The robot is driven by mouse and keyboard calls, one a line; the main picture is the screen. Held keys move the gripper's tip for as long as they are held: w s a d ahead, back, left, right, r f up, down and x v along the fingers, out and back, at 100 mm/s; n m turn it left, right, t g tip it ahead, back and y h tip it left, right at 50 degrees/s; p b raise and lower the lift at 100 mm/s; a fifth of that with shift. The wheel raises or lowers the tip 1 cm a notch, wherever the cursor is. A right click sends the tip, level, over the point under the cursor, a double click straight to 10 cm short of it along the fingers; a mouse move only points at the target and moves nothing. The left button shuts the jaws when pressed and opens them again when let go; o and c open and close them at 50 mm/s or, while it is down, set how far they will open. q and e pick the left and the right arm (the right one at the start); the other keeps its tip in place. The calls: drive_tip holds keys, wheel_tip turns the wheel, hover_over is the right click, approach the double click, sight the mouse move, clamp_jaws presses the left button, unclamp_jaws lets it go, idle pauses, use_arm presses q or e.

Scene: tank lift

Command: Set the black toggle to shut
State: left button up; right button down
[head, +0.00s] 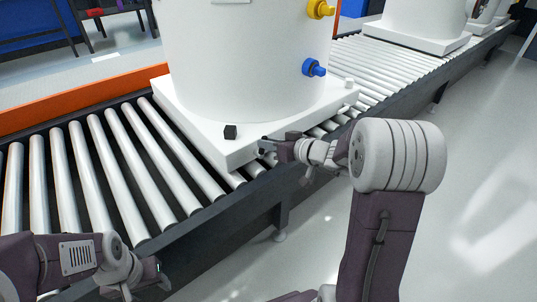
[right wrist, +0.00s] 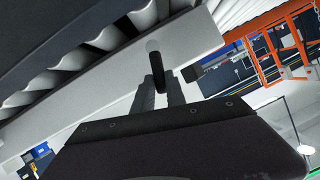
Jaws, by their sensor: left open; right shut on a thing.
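The black toggle (right wrist: 156,66) is a short, dark, rounded lever on the white base of the tank. In the right wrist view it stands between the two fingers of my right gripper (right wrist: 158,90), which is shut on it. In the head view my right gripper (head: 264,146) is at the front corner of the base, and the toggle is mostly hidden by the fingers. I cannot tell which setting the toggle is in. My left gripper (head: 158,274) is open and empty at the lower left, apart from the tank.
The white tank (head: 240,60) stands on its square base (head: 200,137) on a roller conveyor (head: 120,165). A black block (head: 230,131) sits on the base near the toggle. A blue valve (head: 314,68) and a yellow valve (head: 320,9) stick out of the tank. Floor at right is clear.

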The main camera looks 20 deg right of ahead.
drive_tip(key=shift+a+b, duration=0.15)
drive_tip(key=shift+b, duration=0.25)
drive_tip(key=c, duration=1.4)
unclamp_jaws()
drive_tip(key=shift+o, duration=0.2)
drive_tip(key=p+v, duration=0.3)
drive_tip(key=v, duration=0.6)
drive_tip(key=shift+s, duration=0.1)
